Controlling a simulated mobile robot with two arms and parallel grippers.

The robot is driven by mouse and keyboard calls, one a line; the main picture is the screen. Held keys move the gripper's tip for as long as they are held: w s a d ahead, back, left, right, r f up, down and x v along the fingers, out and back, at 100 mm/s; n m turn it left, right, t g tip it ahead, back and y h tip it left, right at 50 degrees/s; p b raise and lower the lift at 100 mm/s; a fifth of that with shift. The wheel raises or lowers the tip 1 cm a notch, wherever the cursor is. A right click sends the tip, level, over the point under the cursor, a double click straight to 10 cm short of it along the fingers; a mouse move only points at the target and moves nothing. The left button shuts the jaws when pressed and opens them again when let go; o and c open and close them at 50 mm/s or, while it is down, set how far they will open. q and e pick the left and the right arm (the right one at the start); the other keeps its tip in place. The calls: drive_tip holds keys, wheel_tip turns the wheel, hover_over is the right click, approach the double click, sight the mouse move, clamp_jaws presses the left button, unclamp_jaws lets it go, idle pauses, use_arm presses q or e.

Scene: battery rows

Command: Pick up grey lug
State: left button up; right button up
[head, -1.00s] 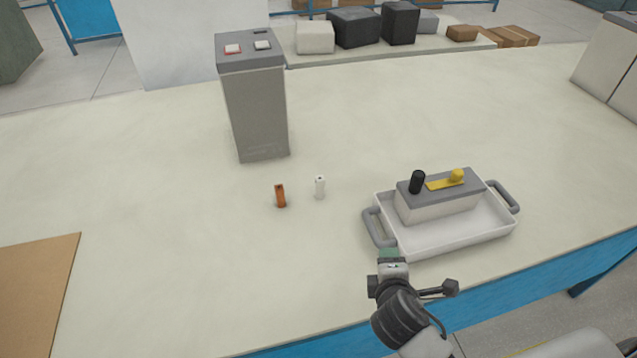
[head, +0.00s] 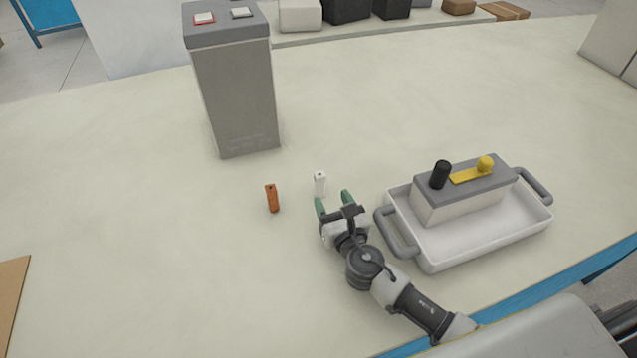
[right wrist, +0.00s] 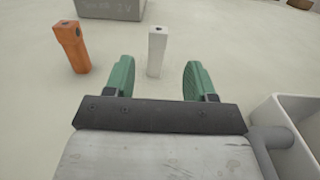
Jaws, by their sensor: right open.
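The grey lug, seen as a small pale grey-white upright piece (head: 319,184) with a dark hole in its top, stands on the table. It also shows in the right wrist view (right wrist: 156,52), ahead of the gap between my fingers and nearer the left finger. My right gripper (head: 333,203) is open and empty, with green fingers, just in front of the lug and apart from it. The right wrist view also shows this gripper (right wrist: 162,82). An orange-brown lug (head: 272,199) stands to the left, also in the right wrist view (right wrist: 73,46). My left gripper is not in view.
A white tray (head: 437,262) with grey handles holds a battery-like block (head: 462,198) with a black post and a yellow strap, close right of my gripper. A tall grey block (head: 238,100) stands behind the lugs. Cardboard (head: 12,300) lies at left. The table between is clear.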

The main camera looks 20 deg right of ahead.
sight(322, 183)
drive_tip(key=shift+w, duration=0.75)
drive_tip(key=shift+w+a, duration=0.1)
drive_tip(key=shift+w, duration=0.95)
drive_tip(key=w, duration=0.4)
drive_tip(key=shift+a+f, duration=0.2)
drive_tip(key=shift+a, duration=0.05)
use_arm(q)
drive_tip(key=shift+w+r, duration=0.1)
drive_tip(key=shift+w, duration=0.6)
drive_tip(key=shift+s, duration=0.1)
use_arm(e)
drive_tip(key=shift+c, duration=1.4)
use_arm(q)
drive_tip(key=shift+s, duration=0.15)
use_arm(e)
drive_tip(key=c, duration=0.7)
